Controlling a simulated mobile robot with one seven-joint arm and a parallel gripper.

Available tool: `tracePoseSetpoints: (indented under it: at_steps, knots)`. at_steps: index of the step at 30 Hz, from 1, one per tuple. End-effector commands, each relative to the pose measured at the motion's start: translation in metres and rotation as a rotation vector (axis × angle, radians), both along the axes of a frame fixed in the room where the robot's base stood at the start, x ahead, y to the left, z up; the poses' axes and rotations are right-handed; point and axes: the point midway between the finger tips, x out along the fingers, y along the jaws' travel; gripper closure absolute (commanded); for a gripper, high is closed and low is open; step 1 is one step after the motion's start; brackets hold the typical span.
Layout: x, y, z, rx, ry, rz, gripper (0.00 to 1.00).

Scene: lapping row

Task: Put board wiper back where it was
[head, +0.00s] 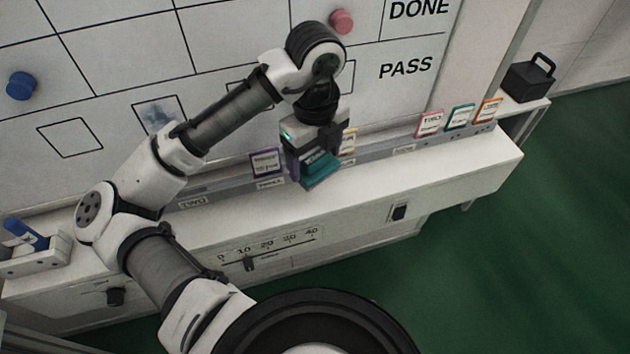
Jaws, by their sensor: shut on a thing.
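My gripper (317,152) is shut on a teal block (319,168), which I take to be the board wiper. It holds the block in front of the lower whiteboard (230,95), above or close to the narrow ledge (375,153). I cannot tell whether the block touches the ledge. The fingers and wrist hide much of the block. A grey-blue smudge (158,113) marks the board inside one of the drawn squares.
A purple-edged card (265,163) stands left of my gripper. Pink (430,123), teal (460,117) and orange (487,110) cards stand at right. A white holder with a blue item (27,235) is far left. A black box (529,78) sits back right.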

Motion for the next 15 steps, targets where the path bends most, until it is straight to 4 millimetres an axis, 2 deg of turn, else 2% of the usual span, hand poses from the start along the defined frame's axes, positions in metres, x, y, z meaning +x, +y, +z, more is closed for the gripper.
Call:
tracePoseSetpoints:
  at_steps: [3,10,15]
  knots:
    - [0.0,0.0,-0.025,-0.003,0.002,0.0,0.42]
    - [0.0,0.0,-0.046,-0.001,0.001,0.001,0.42]
    - [0.0,0.001,-0.072,0.0,0.001,0.002,0.42]
